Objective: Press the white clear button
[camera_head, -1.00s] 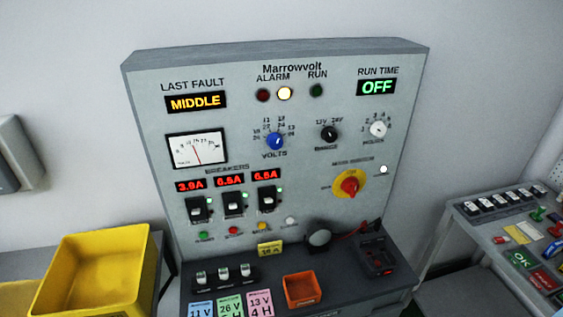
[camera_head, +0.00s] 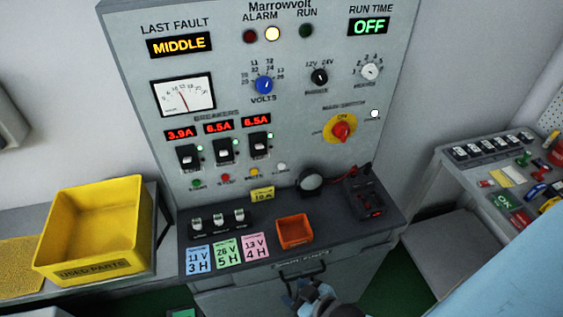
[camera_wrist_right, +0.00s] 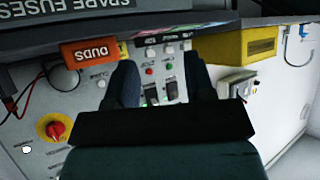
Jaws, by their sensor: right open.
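The white clear button (camera_head: 282,167) is at the right end of the row of small buttons low on the grey panel (camera_head: 230,105), right of the yellow, red and green ones. In the right wrist view, which is turned upside down, a white button (camera_wrist_right: 101,84) shows just left of the left finger. My right gripper (camera_head: 312,291) is at the bottom of the head view, in front of the cabinet's drawer and well below the button. In the wrist view its fingers (camera_wrist_right: 160,80) are apart, with nothing held between them. My left gripper is out of view.
On the shelf below the panel are an orange bin (camera_head: 295,231), a round dark-rimmed object (camera_head: 311,181), a meter with red leads (camera_head: 364,195) and three coloured cards. A yellow used-parts crate (camera_head: 92,268) stands left. Another console (camera_head: 500,165) is on the right.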

